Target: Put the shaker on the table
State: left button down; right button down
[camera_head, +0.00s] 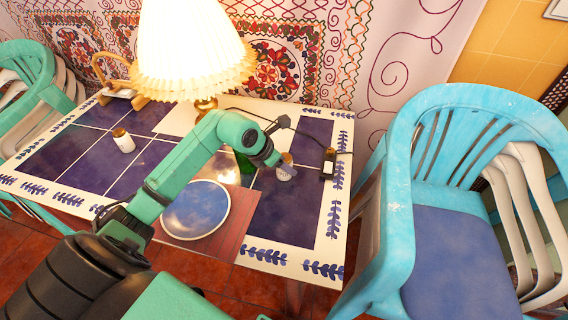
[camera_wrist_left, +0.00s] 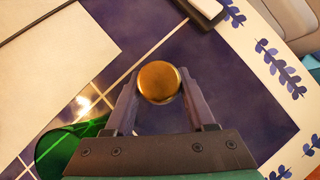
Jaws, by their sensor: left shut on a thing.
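A shaker with a gold lid and pale body (camera_head: 286,172) is at the right part of the blue-tiled table (camera_head: 290,215). My left gripper (camera_head: 275,162) reaches down to it from the left. In the left wrist view the shaker's round gold lid (camera_wrist_left: 158,82) sits between the two fingertips of my left gripper (camera_wrist_left: 160,95), which are shut on it. The shaker looks upright, with its body mostly hidden below the lid. I cannot tell whether its base touches the table. My right gripper is not in view.
A second gold-lidded shaker (camera_head: 123,141) stands at the table's left. A lit lamp (camera_head: 190,50) stands at the back. A blue round plate (camera_head: 196,209) lies in front, a small black-and-white object (camera_head: 328,163) to the right. A green glass object (camera_wrist_left: 70,145) is near the gripper. Blue chairs (camera_head: 450,190) stand right.

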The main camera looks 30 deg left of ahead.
pick_arm(q)
jog(key=shift+c, duration=1.2)
grip_release()
jog(key=shift+s+r, duration=0.1)
jog(key=shift+r, duration=0.15)
jog(key=b+v, duration=0.1)
jog(key=v, duration=1)
jog(key=shift+s+r, duration=0.15)
jog(key=shift+r, duration=0.05)
